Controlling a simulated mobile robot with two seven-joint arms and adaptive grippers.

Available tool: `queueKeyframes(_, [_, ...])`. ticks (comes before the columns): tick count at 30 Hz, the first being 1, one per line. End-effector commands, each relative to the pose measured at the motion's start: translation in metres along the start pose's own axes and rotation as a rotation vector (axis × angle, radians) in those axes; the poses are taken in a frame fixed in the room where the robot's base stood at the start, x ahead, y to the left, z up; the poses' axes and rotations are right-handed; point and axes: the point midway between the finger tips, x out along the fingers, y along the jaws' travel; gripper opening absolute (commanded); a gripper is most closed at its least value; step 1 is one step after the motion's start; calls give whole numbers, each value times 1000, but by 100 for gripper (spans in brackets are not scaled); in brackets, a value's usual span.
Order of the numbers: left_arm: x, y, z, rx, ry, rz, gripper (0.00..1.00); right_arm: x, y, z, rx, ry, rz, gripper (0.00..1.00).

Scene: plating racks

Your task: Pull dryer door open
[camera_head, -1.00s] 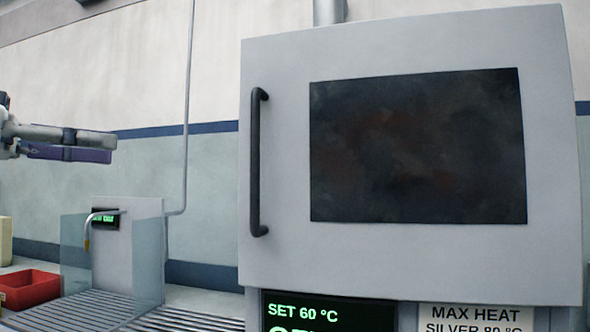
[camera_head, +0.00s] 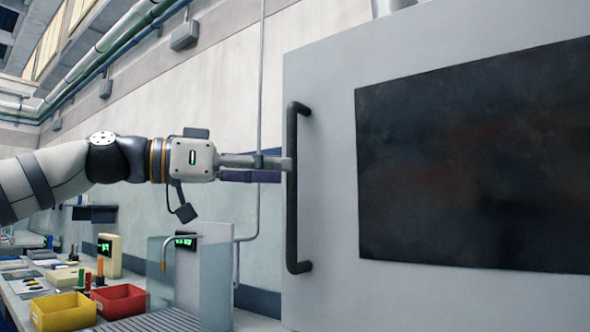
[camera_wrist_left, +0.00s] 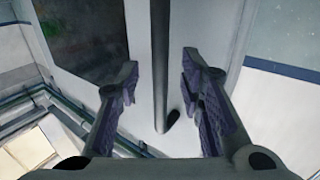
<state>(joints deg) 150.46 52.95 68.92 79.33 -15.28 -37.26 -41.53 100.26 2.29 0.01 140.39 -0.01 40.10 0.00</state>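The dryer door (camera_head: 330,235) is a light grey panel with a large dark window, filling the right of the head view. Its black vertical bar handle (camera_head: 292,220) is near its left edge. I see no gap at the door's edge. My left gripper (camera_head: 288,170) reaches in from the left, its fingertips at the handle's upper middle. In the left wrist view, my left gripper (camera_wrist_left: 162,95) is open, with a finger on each side of the handle (camera_wrist_left: 160,50) and space between each finger and the bar. My right gripper is not in view.
A bench at lower left holds a red bin (camera_head: 121,303), a yellow bin (camera_head: 63,312) and small tools. A clear-sided station with a curved spout (camera_head: 166,250) stands below my left gripper. A thin vertical pipe (camera_head: 260,90) runs behind it.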

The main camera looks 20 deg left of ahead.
Motion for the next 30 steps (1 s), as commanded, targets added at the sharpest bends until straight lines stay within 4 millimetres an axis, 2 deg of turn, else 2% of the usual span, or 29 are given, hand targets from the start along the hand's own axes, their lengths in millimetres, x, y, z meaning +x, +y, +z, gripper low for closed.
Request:
queueKeyframes(1, [12, -1, 2, -2, -3, 1, 35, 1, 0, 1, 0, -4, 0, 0])
queueKeyframes(3, [23, -1, 1, -2, -2, 0, 35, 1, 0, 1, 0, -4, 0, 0])
queueKeyframes(6, [34, 0, 0, -1, 0, -1, 35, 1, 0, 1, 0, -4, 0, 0])
queueKeyframes(15, [38, 0, 0, 0, 1, -1, 35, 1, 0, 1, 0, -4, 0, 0])
queueKeyframes(16, [38, 0, 0, 0, 1, -1, 30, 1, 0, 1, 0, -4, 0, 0])
queueKeyframes(20, [38, 0, 0, 0, 1, -1, 1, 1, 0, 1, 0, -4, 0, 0])
queueKeyframes(30, [40, 0, 0, -1, 0, 5, 0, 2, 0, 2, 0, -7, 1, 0])
